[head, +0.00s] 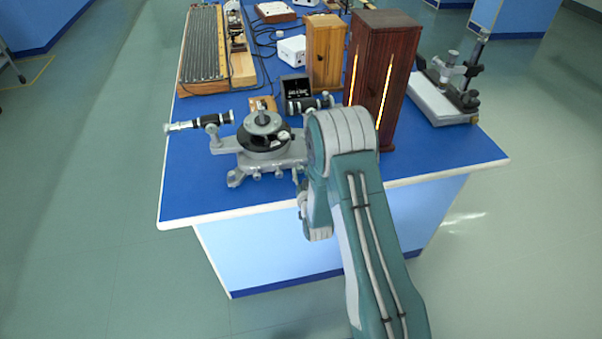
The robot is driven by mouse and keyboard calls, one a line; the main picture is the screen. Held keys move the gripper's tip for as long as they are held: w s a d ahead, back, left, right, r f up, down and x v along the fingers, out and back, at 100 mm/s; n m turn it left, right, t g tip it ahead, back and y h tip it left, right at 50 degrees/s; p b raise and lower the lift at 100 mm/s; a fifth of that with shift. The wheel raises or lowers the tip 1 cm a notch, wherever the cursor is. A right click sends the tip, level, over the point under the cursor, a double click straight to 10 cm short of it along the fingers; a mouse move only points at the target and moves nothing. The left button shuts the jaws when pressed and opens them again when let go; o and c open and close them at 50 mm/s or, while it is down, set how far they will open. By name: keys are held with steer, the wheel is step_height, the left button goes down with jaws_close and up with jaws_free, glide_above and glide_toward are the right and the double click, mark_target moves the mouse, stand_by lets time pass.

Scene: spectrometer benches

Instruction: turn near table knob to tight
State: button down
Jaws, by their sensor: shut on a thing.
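The spectrometer (262,140) stands on the near left part of the blue table, with its round black prism table in the middle and a telescope (198,124) pointing left. Small knobs (268,175) show along its front under the round table. My gripper (299,182) is at the right front side of the spectrometer, mostly hidden by my own arm. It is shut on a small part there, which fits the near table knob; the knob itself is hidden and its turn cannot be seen.
A tall dark wooden box (378,80) with lit slits stands right behind my arm. A lighter wooden box (326,52), a small black box (294,86) and a ribbed board (204,45) stand farther back. A white-based instrument (438,98) is at the right. The near left table corner is clear.

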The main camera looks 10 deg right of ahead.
stand_by(0.3)
steer(key=shift+c, duration=2.3)
jaws_free()
steer(key=s, duration=1.2)
